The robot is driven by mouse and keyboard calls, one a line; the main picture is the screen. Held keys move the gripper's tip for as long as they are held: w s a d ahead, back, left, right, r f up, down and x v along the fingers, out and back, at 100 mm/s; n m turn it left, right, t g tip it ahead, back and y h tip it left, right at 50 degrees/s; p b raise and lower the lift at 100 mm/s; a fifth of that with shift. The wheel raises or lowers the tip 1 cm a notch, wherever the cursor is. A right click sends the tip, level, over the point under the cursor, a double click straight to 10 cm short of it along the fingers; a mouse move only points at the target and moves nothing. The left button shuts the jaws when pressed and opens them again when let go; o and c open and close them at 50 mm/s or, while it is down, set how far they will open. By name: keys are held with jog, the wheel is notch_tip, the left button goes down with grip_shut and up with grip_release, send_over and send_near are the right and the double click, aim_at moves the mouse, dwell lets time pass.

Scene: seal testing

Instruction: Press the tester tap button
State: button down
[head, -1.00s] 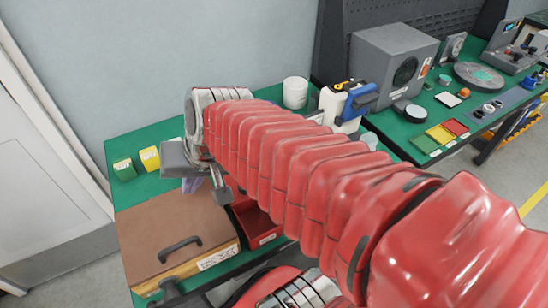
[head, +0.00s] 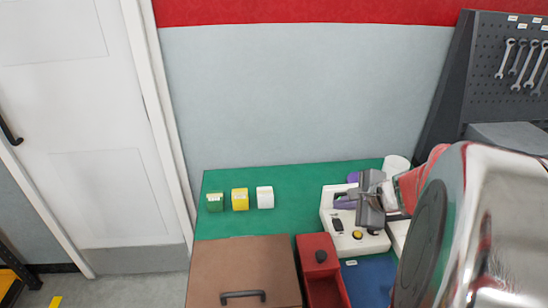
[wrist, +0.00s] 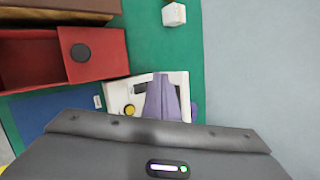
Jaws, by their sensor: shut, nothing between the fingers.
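The white tester (head: 334,210) stands on the green bench in the head view. Its face carries a round yellow button (head: 357,235) and a black rectangular part (head: 337,225). In the wrist view, the yellow button (wrist: 129,110) shows just left of the fingers, near the tester's left end (wrist: 114,91). My gripper (wrist: 163,78) is shut and empty, its purple fingers together over the tester's face. In the head view my gripper (head: 342,201) is over the tester. Whether the fingertips touch it I cannot tell. My fingers and wrist hide part of the tester.
A red bin (head: 318,250) and a blue mat (head: 368,280) lie in front of the tester. A brown case (head: 240,265) is front left. Green (head: 215,202), yellow (head: 240,199) and white (head: 265,197) blocks stand at the back left. A white roll (head: 397,168) stands behind.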

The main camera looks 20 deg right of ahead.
aim_at(358, 234)
jog(key=s+d+f+m+h, duration=0.1)
jog(key=d+m, duration=0.3)
jog(key=d, duration=0.4)
jog(key=shift+s+f+m+t+h, duration=0.3)
jog(key=shift+s+f+m, duration=0.1)
jog(key=shift+s+f, duration=0.25)
jog(key=shift+d+f, duration=0.1)
jog(key=shift+f, duration=0.05)
jog(key=shift+f, duration=4.25)
jog(key=shift+f, duration=0.1)
jog(key=shift+f, duration=0.25)
jog(key=shift+f, duration=0.4)
jog(key=shift+r, duration=0.8)
